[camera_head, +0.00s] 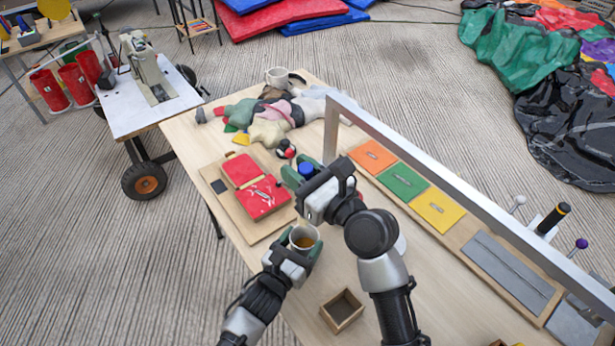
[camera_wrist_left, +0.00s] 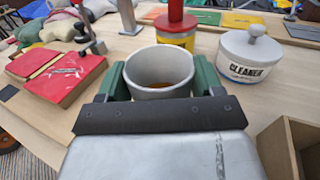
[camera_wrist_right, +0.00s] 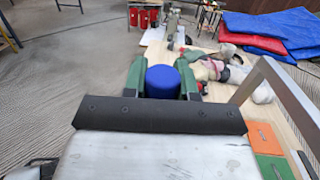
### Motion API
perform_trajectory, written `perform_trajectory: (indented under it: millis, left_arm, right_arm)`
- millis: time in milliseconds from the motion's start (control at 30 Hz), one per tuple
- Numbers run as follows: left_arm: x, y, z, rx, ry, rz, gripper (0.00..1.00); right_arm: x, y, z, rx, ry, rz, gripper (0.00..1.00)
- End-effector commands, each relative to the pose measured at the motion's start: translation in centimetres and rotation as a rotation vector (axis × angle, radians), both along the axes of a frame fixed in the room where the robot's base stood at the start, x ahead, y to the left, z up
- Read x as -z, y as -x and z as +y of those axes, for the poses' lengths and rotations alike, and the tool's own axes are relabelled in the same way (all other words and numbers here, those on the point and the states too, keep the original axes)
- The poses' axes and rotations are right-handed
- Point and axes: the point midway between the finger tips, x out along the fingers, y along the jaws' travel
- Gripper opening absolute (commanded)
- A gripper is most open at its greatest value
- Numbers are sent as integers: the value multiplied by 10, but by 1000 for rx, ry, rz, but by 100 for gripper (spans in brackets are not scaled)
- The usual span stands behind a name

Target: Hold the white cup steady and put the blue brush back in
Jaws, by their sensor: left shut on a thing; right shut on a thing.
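The white cup (camera_head: 304,232) stands upright in my left gripper (camera_head: 299,246), with amber-brown liquid inside. In the left wrist view the cup (camera_wrist_left: 160,67) sits between the two green fingers, which press on its sides. The blue brush (camera_head: 306,169) is in my right gripper (camera_head: 304,178), beyond the cup and higher in the head view. Only its round blue top shows in the right wrist view (camera_wrist_right: 162,82), between the green fingers. The brush's lower part is hidden by the gripper.
A yellow-labelled jar with a red handle (camera_wrist_left: 175,25) stands just behind the cup, and a white CLEANER pot (camera_wrist_left: 250,57) to its right. A red case (camera_head: 256,190) lies left. An open wooden box (camera_head: 342,310) is near the front. A metal frame (camera_head: 450,185) crosses the right side.

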Motion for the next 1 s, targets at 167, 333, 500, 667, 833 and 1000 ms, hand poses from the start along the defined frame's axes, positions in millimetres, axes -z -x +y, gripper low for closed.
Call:
perform_trajectory:
  millis: [167, 333, 500, 667, 833, 1000]
  left_arm:
    - [1, 0, 0, -1, -1, 1, 39]
    - [1, 0, 0, -1, -1, 1, 39]
    - [1, 0, 0, -1, -1, 1, 39]
    - [1, 0, 0, 0, 0, 1, 39]
    - [1, 0, 0, 0, 0, 2, 39]
    - [1, 0, 0, 0, 0, 2, 39]
  right_arm:
    - [9, -5, 4, -31, 34, 54, 0]
    - [22, -5, 4, -33, 38, 58, 0]
    - [34, -5, 3, -33, 37, 56, 0]
    - [42, -5, 4, -33, 35, 55, 0]
    - [45, -5, 4, -31, 34, 55, 0]
    - [45, -5, 4, -31, 34, 54, 0]
